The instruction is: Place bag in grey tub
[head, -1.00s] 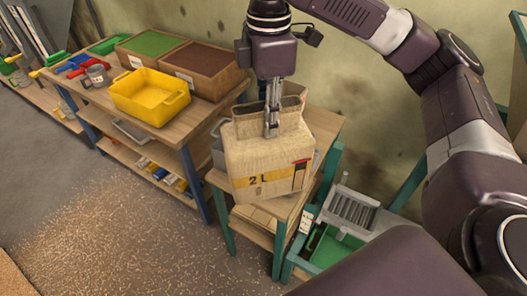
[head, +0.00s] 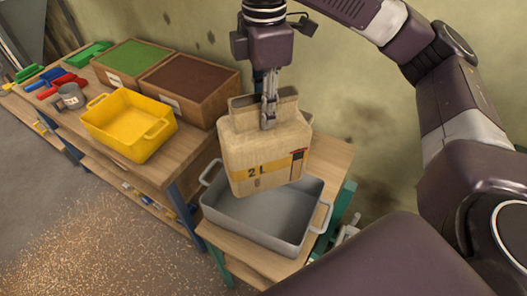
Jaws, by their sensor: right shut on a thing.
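A tan bag (head: 262,160) marked "2 L" hangs upright from my right gripper (head: 269,115), which is shut on its top edge. The grey tub (head: 238,221) stands on a small wooden table with teal legs. In the head view the bag overlaps the tub's back part and left middle. Its bottom appears above the tub floor; whether it is inside the rim or over it I cannot tell exactly. The visible front of the tub is empty. My left gripper is not in view.
A wooden bench (head: 170,168) on the left holds a yellow tub (head: 128,124), boxes with green (head: 132,60) and brown (head: 188,82) tops, a grey mug (head: 69,97) and coloured scoops. The wall stands close behind the small table (head: 326,158).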

